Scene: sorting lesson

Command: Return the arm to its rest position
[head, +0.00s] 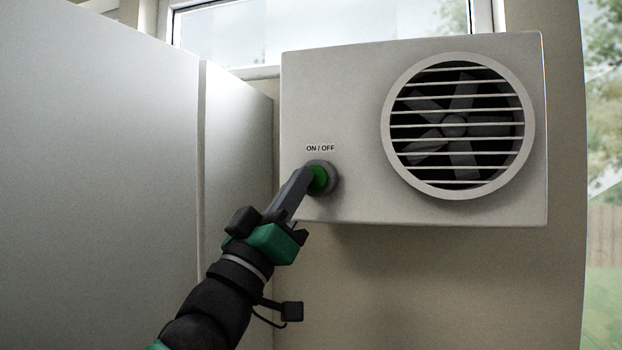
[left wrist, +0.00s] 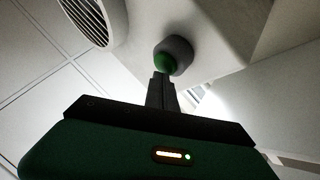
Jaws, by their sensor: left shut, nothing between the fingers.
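My left gripper (head: 306,177) is shut and empty, with its fingertips at the green button (head: 319,179) below the "ON / OFF" label. The button sits in a round grey collar (head: 333,178) on the front of a pale box-shaped fan unit (head: 350,100). The fingers cover part of the button in the head view. In the left wrist view the gripper (left wrist: 161,76) points up at the green button (left wrist: 165,62), its tips at or very near it; I cannot tell if they touch. My right gripper is not in view.
The unit's round slatted grille (head: 457,188) is right of the button. Grey panels (head: 110,170) stand close on the left, beside my left arm. A window (head: 320,35) is above, and another opening with greenery is at the far right. The space below the unit is clear.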

